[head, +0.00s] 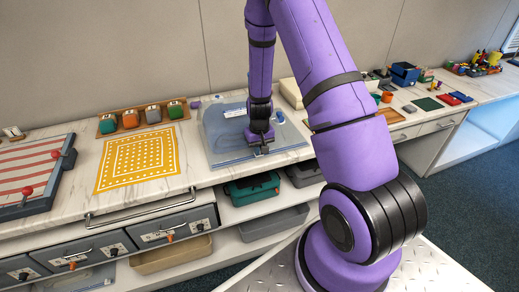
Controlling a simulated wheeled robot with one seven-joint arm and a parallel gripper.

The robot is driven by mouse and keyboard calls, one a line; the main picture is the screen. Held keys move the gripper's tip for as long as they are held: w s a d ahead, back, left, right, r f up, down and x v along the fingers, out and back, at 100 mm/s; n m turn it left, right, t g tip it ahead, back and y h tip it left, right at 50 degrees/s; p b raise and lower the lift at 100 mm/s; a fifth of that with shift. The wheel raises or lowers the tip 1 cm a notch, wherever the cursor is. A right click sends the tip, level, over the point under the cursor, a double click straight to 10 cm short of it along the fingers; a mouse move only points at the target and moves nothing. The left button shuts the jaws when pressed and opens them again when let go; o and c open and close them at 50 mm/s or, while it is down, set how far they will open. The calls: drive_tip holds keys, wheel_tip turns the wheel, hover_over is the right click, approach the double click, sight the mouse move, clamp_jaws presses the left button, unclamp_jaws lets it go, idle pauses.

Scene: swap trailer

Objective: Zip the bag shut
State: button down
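A flat, bluish see-through bag (226,130) lies on the white marbled counter (186,169), near the middle of the head view. A pale strip runs along its front edge. My gripper (264,152) points down over the front part of the bag, close to or touching that strip. Its fingers are too small and dark to tell whether they are open or shut, or whether they hold anything. My purple arm hides the right part of the counter behind the bag. How far the zip is closed cannot be made out.
A striped board with red knobs (33,176) is at far left. Drawers (174,226) and shelf bins (252,190) sit below. Small objects, including a blue box (405,73), crowd the right counter.

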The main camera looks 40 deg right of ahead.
sight(303, 145)
drive_tip(key=shift+d, duration=0.1)
drive_tip(key=s+d, duration=0.1)
drive_tip(key=d, duration=0.4)
drive_tip(key=s+d, duration=0.2)
drive_tip(key=d, duration=0.4)
drive_tip(key=s+d, duration=0.2)
drive_tip(key=d, duration=0.4)
drive_tip(key=shift+d, duration=0.15)
drive_tip(key=c, duration=1.2)
unclamp_jaws()
drive_tip(key=shift+s, duration=0.1)
drive_tip(key=shift+o, duration=0.2)
wheel_tip(303, 145, up, 11)
